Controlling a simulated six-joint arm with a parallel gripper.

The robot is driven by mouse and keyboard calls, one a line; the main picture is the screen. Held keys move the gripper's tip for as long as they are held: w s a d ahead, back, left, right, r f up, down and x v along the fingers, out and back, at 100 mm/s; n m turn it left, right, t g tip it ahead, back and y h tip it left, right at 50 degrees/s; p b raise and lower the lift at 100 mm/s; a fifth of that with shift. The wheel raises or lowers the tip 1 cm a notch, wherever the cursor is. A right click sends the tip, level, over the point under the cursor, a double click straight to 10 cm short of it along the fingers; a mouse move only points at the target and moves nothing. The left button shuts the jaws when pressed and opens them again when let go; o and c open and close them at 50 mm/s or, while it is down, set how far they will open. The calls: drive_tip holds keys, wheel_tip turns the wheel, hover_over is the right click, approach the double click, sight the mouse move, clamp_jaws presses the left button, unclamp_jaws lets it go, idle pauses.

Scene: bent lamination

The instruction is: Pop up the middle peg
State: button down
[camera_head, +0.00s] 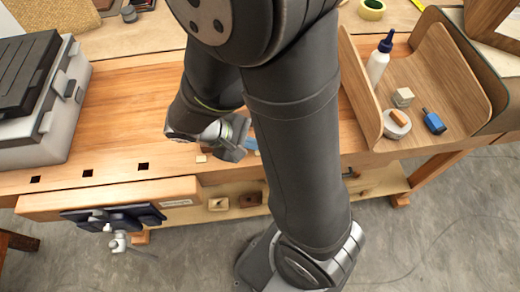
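My gripper (234,146) points down at the front part of the wooden workbench (120,120), left of my large forearm. Its fingertips are small and partly hidden, so I cannot tell whether it is open or shut. A small pale block, perhaps a peg top (201,158), shows just left of the gripper near the bench's front edge. Several dark square holes run along that edge, including a left one (35,180), one beside it (87,173) and one further right (143,166). I cannot make out a middle peg for sure; my arm hides part of the row.
A grey and black toolbox (40,130) stands at the left. A bent wooden tray (440,75) at the right holds a white bottle (379,62), a blue item (433,122) and small pieces. A front vise (113,217) sticks out below. Yellow tape (372,9) lies at the back.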

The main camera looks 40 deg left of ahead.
drive_tip(key=shift+f, duration=0.35)
drive_tip(key=shift+f, duration=0.4)
idle(0.5)
drive_tip(key=shift+r, duration=3.35)
drive_tip(key=shift+f, duration=0.1)
wheel_tip(320, 180, up, 4)
drive_tip(key=shift+w+d, duration=0.1)
